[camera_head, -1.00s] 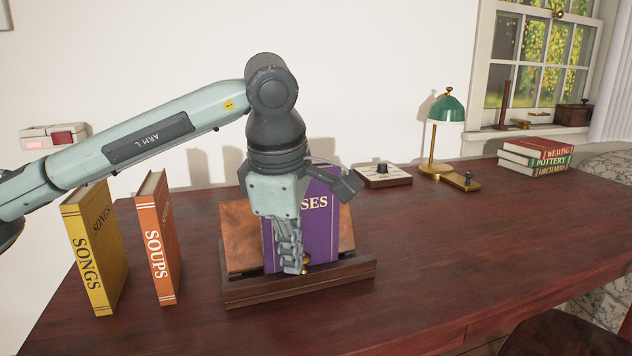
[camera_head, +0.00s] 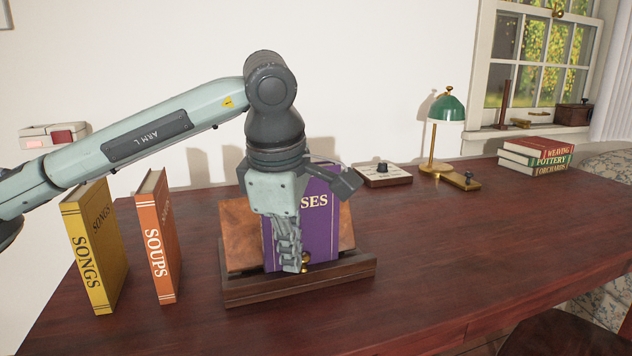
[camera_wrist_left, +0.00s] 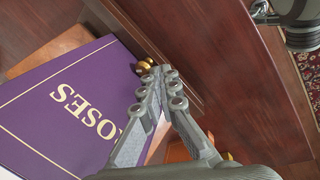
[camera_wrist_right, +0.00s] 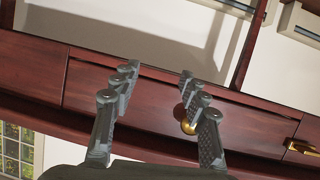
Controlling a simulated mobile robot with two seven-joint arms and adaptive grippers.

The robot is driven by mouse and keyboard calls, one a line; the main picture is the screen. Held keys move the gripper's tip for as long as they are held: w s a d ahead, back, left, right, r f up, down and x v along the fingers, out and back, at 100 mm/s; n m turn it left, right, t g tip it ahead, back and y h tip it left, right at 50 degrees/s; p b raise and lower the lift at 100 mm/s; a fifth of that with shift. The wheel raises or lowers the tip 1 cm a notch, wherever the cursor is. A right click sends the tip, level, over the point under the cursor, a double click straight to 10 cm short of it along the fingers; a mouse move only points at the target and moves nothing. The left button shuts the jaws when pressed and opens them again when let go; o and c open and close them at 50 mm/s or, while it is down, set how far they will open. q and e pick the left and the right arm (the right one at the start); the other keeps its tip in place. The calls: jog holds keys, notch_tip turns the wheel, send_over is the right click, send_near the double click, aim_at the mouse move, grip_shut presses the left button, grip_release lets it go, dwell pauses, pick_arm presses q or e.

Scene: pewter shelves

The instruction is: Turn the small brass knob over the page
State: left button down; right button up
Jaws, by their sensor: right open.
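The small brass knob (camera_head: 305,261) sits low at the front of the wooden book stand (camera_head: 300,289), which holds an upright purple book (camera_head: 322,235). The knob also shows in the left wrist view (camera_wrist_left: 142,68), just beyond and beside my fingertips. My left gripper (camera_head: 291,266) points down in front of the book, close beside the knob on its left. In the left wrist view its fingertips (camera_wrist_left: 161,72) come together with nothing seen between them; contact with the knob cannot be told. My right gripper (camera_wrist_right: 159,70) is open and empty, outside the head view.
A yellow book (camera_head: 98,250) and an orange book (camera_head: 159,238) stand left of the stand. A box with a dark knob (camera_head: 382,175), a green lamp (camera_head: 447,108) and stacked books (camera_head: 535,155) are behind. The table's right side is clear. The right wrist view shows a drawer knob (camera_wrist_right: 188,126).

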pick_arm(q)
jog(key=shift+s+a+b, duration=0.2)
jog(key=shift+s+b, duration=0.05)
jog(key=shift+b, duration=0.05)
notch_tip(320, 180, up, 6)
jog(key=p, duration=0.3)
jog(key=shift+s+p, duration=0.1)
jog(key=shift+p, duration=0.2)
